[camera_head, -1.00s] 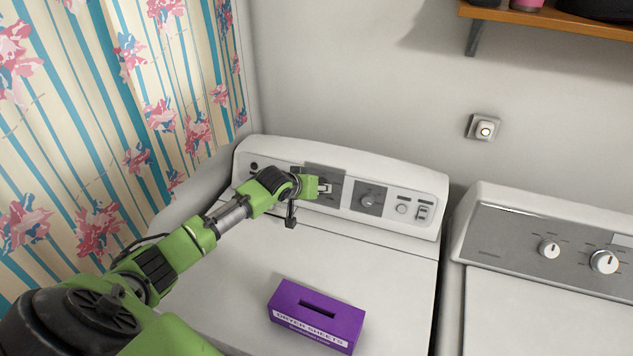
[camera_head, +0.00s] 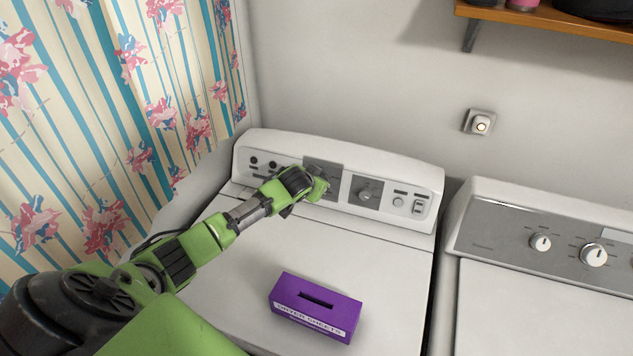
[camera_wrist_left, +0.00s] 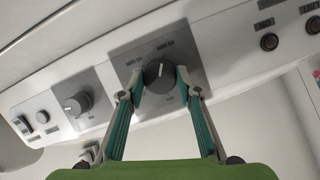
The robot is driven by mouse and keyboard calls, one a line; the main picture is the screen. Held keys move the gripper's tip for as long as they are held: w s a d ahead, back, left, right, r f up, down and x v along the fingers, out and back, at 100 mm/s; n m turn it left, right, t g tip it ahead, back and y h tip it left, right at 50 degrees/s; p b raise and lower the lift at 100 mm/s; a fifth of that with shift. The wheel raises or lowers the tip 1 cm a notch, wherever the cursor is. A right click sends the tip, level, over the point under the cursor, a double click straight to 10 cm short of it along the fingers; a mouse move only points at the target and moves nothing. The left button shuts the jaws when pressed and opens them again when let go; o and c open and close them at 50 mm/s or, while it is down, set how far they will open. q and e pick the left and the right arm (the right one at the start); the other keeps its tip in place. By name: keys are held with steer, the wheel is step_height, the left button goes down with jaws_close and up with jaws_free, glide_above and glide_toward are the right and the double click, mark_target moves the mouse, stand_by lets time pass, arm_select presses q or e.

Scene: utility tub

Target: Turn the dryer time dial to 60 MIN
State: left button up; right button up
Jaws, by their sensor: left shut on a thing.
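The dryer (camera_head: 420,172) stands against the back wall, with its control panel along the rear. In the left wrist view the dark round dial (camera_wrist_left: 160,77) sits on a grey plate with small blurred print around it. Its white pointer line points toward the top of that picture, slightly right. My left gripper (camera_wrist_left: 160,90) has one finger on each side of this dial and is shut on it. In the head view my left gripper (camera_head: 318,186) reaches the panel and hides the dial. My right gripper is in neither view.
A second dial (camera_head: 365,194) sits to the right on the panel. A purple dryer sheets box (camera_head: 316,306) lies on the dryer top. A washer (camera_head: 500,240) stands to the right, a shelf (camera_head: 560,22) hangs above, and a patterned curtain (camera_head: 110,120) is at left.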

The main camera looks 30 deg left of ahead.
arm_select(q)
steer(key=shift+s+f, duration=0.1)
steer(key=shift+f, duration=0.05)
steer(key=o, duration=1.1)
steer(key=v, duration=1.2)
